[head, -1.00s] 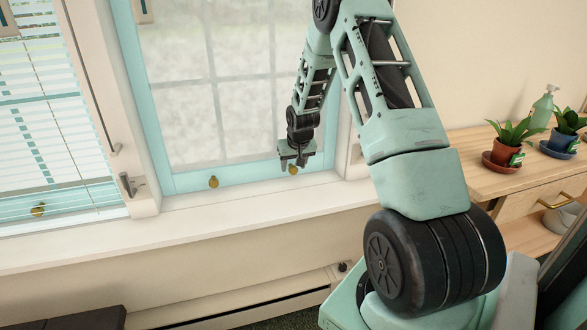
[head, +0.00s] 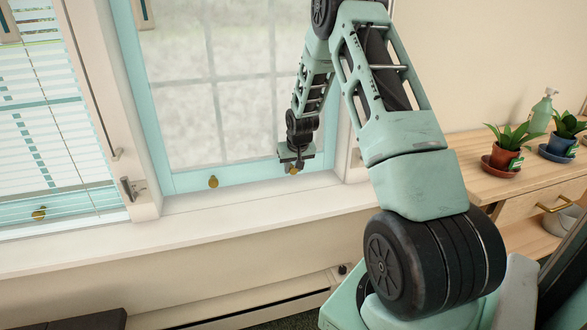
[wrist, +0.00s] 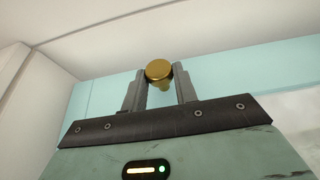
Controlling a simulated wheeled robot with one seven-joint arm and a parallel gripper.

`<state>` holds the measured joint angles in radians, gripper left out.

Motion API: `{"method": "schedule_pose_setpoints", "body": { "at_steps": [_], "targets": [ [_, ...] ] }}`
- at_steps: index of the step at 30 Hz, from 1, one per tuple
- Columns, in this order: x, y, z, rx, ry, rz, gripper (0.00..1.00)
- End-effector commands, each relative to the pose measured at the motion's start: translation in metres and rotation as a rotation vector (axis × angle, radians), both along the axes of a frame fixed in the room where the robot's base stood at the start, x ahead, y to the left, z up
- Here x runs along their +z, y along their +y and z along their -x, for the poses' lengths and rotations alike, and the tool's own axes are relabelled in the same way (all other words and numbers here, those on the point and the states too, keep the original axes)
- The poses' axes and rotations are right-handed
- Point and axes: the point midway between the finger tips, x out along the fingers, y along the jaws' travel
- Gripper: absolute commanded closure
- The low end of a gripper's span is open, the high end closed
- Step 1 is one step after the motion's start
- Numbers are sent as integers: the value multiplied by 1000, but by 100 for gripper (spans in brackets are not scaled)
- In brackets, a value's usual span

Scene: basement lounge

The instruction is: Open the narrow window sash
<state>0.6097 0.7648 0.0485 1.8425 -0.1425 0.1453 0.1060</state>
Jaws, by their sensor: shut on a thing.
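The narrow window sash (head: 235,178) has a turquoise frame and stands down in its white surround. Two brass knobs sit on its bottom rail, a left knob (head: 213,182) and a right knob (head: 293,170). My gripper (head: 292,166) is at the right knob, near the sash's lower right corner. In the wrist view my gripper (wrist: 161,80) has one finger on each side of the brass knob (wrist: 159,71) and is shut on it. The knob's round head shows beyond the fingertips.
A white sill (head: 230,215) runs below the sash. At the left is another window with lowered blinds (head: 40,130). A wooden cabinet (head: 465,160) at the right bears a potted plant (head: 507,150) and a green pump bottle (head: 541,110).

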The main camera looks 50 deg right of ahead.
Motion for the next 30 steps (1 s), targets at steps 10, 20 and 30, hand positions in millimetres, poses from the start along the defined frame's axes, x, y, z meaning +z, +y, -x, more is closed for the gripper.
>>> {"method": "schedule_pose_setpoints", "body": {
  "at_steps": [10,20,30],
  "targets": [
    [109,-1,-2,0,-5,4,100],
    [190,-1,-2,1,-5,5,100],
    [220,-1,-2,1,-5,5,100]
  ]
}}
